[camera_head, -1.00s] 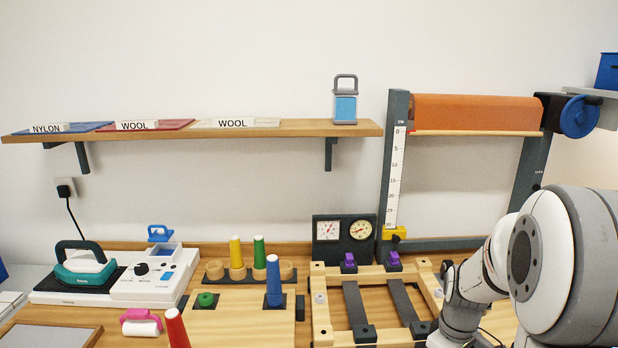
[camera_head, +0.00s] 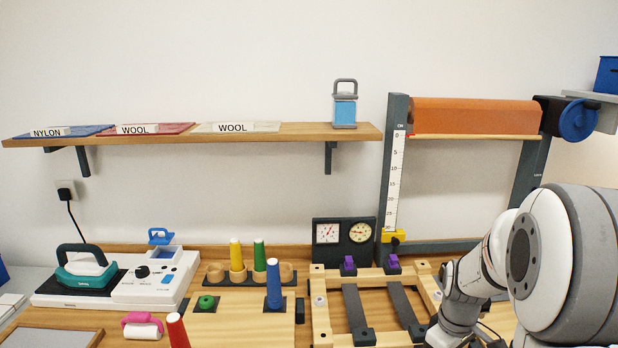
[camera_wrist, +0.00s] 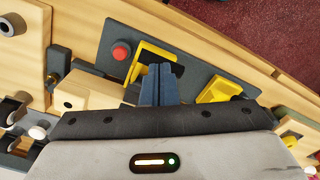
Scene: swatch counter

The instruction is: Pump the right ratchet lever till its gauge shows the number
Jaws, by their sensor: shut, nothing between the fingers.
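In the wrist view my gripper (camera_wrist: 158,84) is shut and empty, its dark fingers pointing toward a grey plate. A yellow bracket-shaped part (camera_wrist: 150,61) is right beside the fingertips; I cannot tell whether they touch. A second yellow part (camera_wrist: 219,89) lies to their right. I cannot tell which is the right ratchet lever. My arm covers the front right, and the fingertips are hidden there.
A wooden frame (camera_head: 320,325) with two dark bars and purple parts stands left of my arm. A red button (camera_wrist: 121,51) is on the grey plate, close to the fingers. A measuring post (camera_head: 393,160) rises behind. A shelf (camera_head: 290,132) runs along the wall.

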